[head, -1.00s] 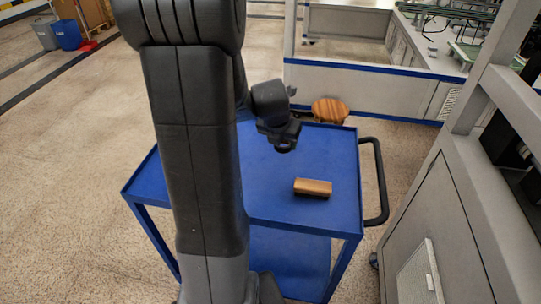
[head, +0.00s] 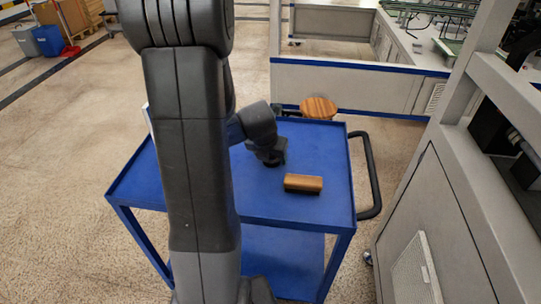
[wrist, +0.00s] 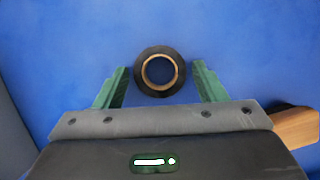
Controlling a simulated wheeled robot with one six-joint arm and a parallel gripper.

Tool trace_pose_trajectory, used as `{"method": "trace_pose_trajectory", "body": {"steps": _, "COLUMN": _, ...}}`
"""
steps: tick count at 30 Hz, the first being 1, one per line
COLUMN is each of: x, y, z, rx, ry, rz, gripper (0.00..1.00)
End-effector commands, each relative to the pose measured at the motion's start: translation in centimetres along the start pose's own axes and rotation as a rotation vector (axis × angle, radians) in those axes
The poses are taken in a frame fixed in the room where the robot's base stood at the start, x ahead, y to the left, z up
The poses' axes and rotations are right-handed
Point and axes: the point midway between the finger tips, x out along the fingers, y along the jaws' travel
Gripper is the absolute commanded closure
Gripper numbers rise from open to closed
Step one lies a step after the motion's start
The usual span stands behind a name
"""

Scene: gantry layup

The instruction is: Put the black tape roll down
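The black tape roll (wrist: 139,73) lies flat on the blue cart top (wrist: 60,60), its brown inner ring facing up in the wrist view. My gripper (wrist: 160,68) is open, with one green finger on each side of the roll. A blue gap shows between each finger and the roll. In the head view my gripper (head: 272,160) is low over the cart top (head: 255,195), and I cannot make out the roll there.
A brown wooden block (head: 303,184) lies on the cart just right of my gripper; its end shows in the wrist view (wrist: 295,127). A round wooden stool (head: 319,107) stands behind the cart. A grey machine (head: 440,200) is at the right.

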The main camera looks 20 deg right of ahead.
Motion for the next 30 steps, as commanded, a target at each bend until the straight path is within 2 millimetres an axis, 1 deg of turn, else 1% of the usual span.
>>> {"method": "trace_pose_trajectory", "body": {"steps": 9, "x": -0.1, "y": 0.0, "z": 0.1, "rx": 0.0, "ry": -0.001, "rz": 0.0, "gripper": 0.29}}
{"method": "trace_pose_trajectory", "body": {"steps": 13, "x": -1.1, "y": 0.0, "z": 0.3, "rx": 0.0, "ry": -0.003, "rz": 0.001, "gripper": 0.29}}
{"method": "trace_pose_trajectory", "body": {"steps": 17, "x": -3.2, "y": 0.1, "z": 0.4, "rx": 0.0, "ry": -0.005, "rz": 0.002, "gripper": 0.29}}
{"method": "trace_pose_trajectory", "body": {"steps": 24, "x": -8.0, "y": 0.1, "z": 0.3, "rx": 0.0, "ry": -0.006, "rz": 0.001, "gripper": 0.29}}
{"method": "trace_pose_trajectory", "body": {"steps": 30, "x": -10.8, "y": 0.0, "z": 0.2, "rx": -0.001, "ry": -0.004, "rz": 0.001, "gripper": 0.29}}
